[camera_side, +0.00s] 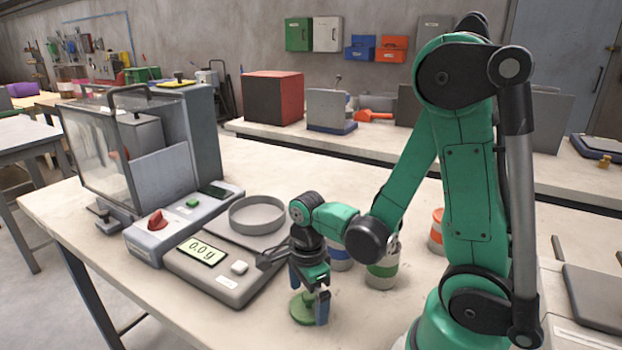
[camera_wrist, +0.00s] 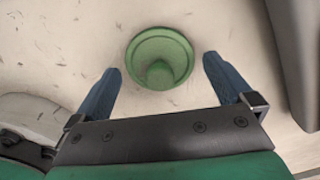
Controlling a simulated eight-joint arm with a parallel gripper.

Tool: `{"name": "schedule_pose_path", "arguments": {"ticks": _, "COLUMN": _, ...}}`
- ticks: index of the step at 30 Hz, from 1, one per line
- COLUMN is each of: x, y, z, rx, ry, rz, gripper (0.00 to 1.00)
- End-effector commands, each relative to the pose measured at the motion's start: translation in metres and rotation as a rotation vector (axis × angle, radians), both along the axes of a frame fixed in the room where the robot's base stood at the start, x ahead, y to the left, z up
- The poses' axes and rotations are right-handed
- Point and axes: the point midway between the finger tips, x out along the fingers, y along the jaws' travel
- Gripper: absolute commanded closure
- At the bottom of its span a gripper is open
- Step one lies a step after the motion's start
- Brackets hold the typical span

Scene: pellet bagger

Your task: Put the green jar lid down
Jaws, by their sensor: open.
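In the wrist view the green lid (camera_wrist: 160,58) lies on the bare bench top, beyond and between the blue fingertips. My gripper (camera_side: 309,309) points down at the lid, and its fingers partly hide it in the side view. In the wrist view my gripper (camera_wrist: 163,75) has its fingers wide apart, with a gap on both sides of the lid. It holds nothing.

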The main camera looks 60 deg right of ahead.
Motion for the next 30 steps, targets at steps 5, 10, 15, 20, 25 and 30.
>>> {"name": "schedule_pose_path", "arguments": {"ticks": 5, "x": 0.000, "y": 0.000, "z": 0.013, "rx": 0.000, "ry": 0.000, "rz": 0.000, "gripper": 0.00}}
{"name": "schedule_pose_path", "arguments": {"ticks": 10, "x": -0.001, "y": 0.000, "z": 0.032, "rx": 0.000, "ry": 0.000, "rz": 0.000, "gripper": 0.00}}
{"name": "schedule_pose_path", "arguments": {"ticks": 15, "x": -0.001, "y": 0.000, "z": 0.053, "rx": 0.000, "ry": 0.000, "rz": 0.000, "gripper": 0.00}}
{"name": "schedule_pose_path", "arguments": {"ticks": 20, "x": 0.000, "y": 0.000, "z": 0.075, "rx": 0.000, "ry": 0.000, "rz": 0.000, "gripper": 0.00}}
{"name": "schedule_pose_path", "arguments": {"ticks": 25, "x": 0.000, "y": 0.000, "z": 0.096, "rx": 0.000, "ry": 0.000, "rz": 0.000, "gripper": 0.00}}
{"name": "schedule_pose_path", "arguments": {"ticks": 30, "x": 0.000, "y": 0.000, "z": 0.111, "rx": 0.000, "ry": 0.000, "rz": 0.000, "gripper": 0.00}}
